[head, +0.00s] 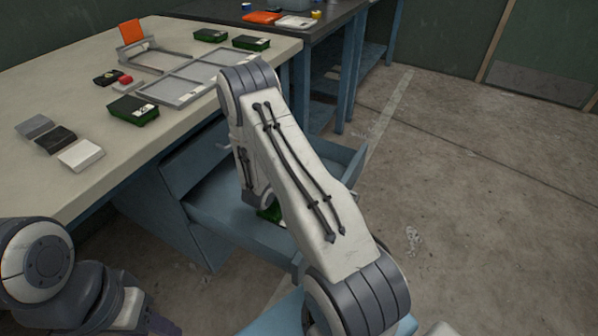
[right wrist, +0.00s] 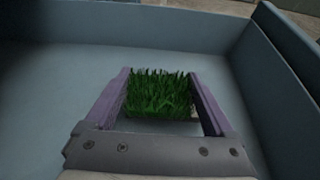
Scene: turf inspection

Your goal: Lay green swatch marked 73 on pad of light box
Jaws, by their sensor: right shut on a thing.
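In the right wrist view my right gripper (right wrist: 159,75) is shut on a green turf swatch (right wrist: 158,95), with one purple finger on each side of it. The gripper is low inside the blue open drawer (right wrist: 70,85). A bit of this green swatch (head: 272,211) shows past my right arm in the head view, where the gripper itself is hidden. Any number on it is hidden. A grey frame with two pale panels (head: 172,89) lies on the bench; I cannot tell whether it is the light box.
Green swatches with white labels (head: 133,110) lie on the bench (head: 60,90); the labels are unreadable. Grey, black and white cards (head: 81,155) lie near the bench's front. An orange-flagged stand (head: 131,31) is behind. The drawer's walls (head: 235,228) surround my right gripper.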

